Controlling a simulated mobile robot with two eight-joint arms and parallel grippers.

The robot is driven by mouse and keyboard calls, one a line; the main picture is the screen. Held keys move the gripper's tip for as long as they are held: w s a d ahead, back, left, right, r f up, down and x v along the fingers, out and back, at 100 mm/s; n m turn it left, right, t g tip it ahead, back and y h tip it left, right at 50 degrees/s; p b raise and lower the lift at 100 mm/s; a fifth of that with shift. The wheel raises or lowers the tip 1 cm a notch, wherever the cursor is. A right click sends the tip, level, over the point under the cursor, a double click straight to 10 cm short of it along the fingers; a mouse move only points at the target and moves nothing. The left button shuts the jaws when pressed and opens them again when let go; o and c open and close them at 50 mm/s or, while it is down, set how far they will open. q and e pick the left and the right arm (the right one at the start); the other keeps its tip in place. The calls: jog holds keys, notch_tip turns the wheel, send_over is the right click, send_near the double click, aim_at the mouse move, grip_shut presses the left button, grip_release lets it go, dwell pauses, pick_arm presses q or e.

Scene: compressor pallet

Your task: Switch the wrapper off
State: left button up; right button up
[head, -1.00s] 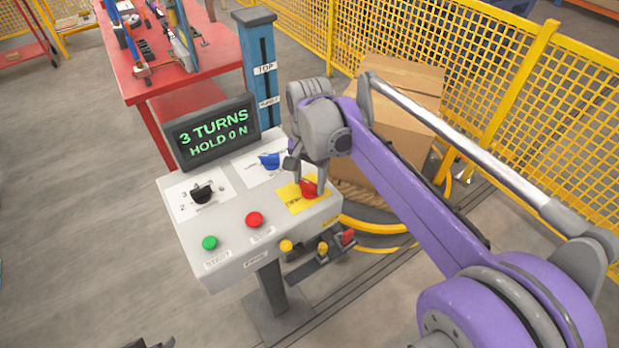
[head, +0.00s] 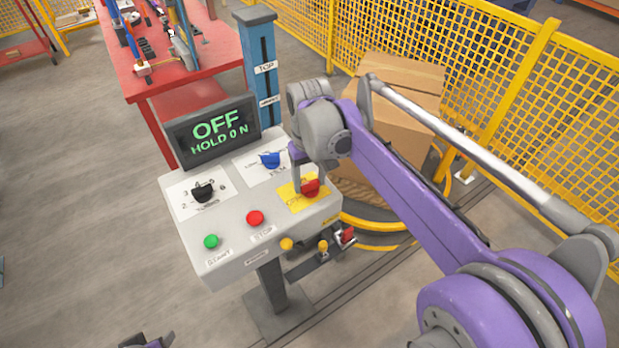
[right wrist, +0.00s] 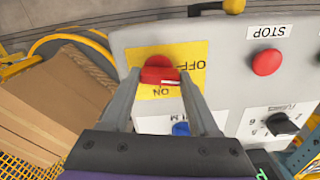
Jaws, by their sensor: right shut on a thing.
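The wrapper's grey control box (head: 228,235) stands on a post and carries a red rotary switch (head: 311,188) on a yellow ON/OFF plate (head: 294,201). The display (head: 212,130) reads "OFF" and "HOLD 0 N". My right gripper (head: 309,185) is shut on the red switch. In the right wrist view, its two fingers (right wrist: 160,78) stand on either side of the switch (right wrist: 158,70), and the white mark on the switch points toward the OFF side. My left gripper (head: 147,342) shows only as a dark bit at the bottom edge; its jaws are unclear.
The box also has a green button (head: 211,241), a red stop button (head: 255,218), a black knob (head: 203,192) and a blue knob (head: 270,160). A wrapped carton (head: 400,85) stands behind my right arm. Yellow fencing (head: 460,60) and a red bench (head: 185,82) stand behind.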

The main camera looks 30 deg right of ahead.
aim_at(310, 183)
jog(key=shift+n, duration=1.1)
jog(key=o, duration=1.4)
jog(key=shift+c, duration=0.2)
notch_tip(310, 183, up, 11)
jog(key=shift+p, duration=0.4)
jog(key=shift+s+f, duration=0.1)
jog(key=shift+f, duration=0.05)
